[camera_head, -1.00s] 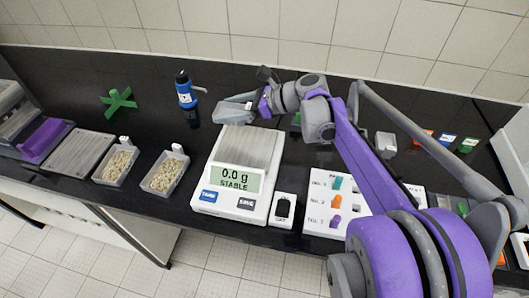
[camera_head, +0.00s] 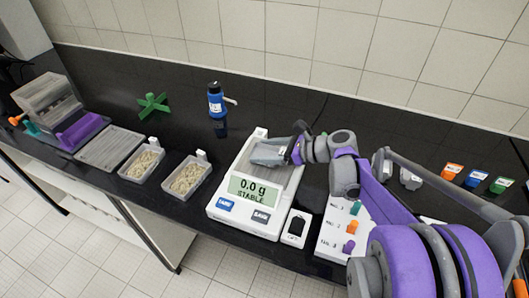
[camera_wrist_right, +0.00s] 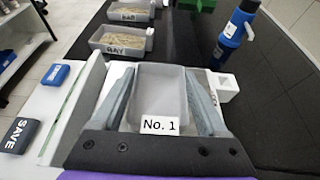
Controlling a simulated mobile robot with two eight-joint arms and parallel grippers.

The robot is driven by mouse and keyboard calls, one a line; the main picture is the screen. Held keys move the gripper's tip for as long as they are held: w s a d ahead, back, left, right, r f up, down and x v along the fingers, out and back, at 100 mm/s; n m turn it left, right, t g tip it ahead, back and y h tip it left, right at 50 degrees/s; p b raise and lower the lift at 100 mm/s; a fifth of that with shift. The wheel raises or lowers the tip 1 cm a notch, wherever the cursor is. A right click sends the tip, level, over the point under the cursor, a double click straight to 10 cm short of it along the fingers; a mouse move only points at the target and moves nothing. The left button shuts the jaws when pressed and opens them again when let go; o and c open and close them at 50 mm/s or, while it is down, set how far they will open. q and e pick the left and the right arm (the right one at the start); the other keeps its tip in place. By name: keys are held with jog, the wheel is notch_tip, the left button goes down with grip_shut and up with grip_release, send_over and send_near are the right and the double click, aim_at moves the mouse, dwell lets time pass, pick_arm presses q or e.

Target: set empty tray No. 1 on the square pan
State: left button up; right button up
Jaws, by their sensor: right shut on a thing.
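My right gripper (camera_head: 278,151) is shut on the grey tray No. 1 (camera_head: 268,153). In the right wrist view the tray (camera_wrist_right: 160,90) sits between the two fingers, looks empty, and its "No. 1" label faces the camera. In the head view the tray is over the back part of the square pan (camera_head: 290,175) on the white balance (camera_head: 224,206). The tray and fingers hide part of the pan. The display (camera_head: 257,188) reads 0.0 g, STABLE. I cannot tell whether the tray touches the pan. My left gripper is not in view.
Two trays of pale grains (camera_head: 142,164) (camera_head: 187,178) stand left of the balance. A blue bottle (camera_head: 216,100) and a green cross-shaped piece (camera_head: 153,104) are behind. A small black-topped device (camera_head: 296,226) and a peg board (camera_head: 333,237) are to the right.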

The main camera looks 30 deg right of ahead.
jog(key=shift+f, duration=0.2)
jog(key=shift+f, duration=0.25)
jog(key=o, duration=1.2)
jog(key=shift+r, duration=0.1)
jog(key=shift+s+d+r, duration=0.1)
jog(key=shift+r, duration=0.15)
jog(key=v, duration=1.1)
jog(key=shift+s+d, duration=0.25)
jog(key=shift+s, duration=0.05)
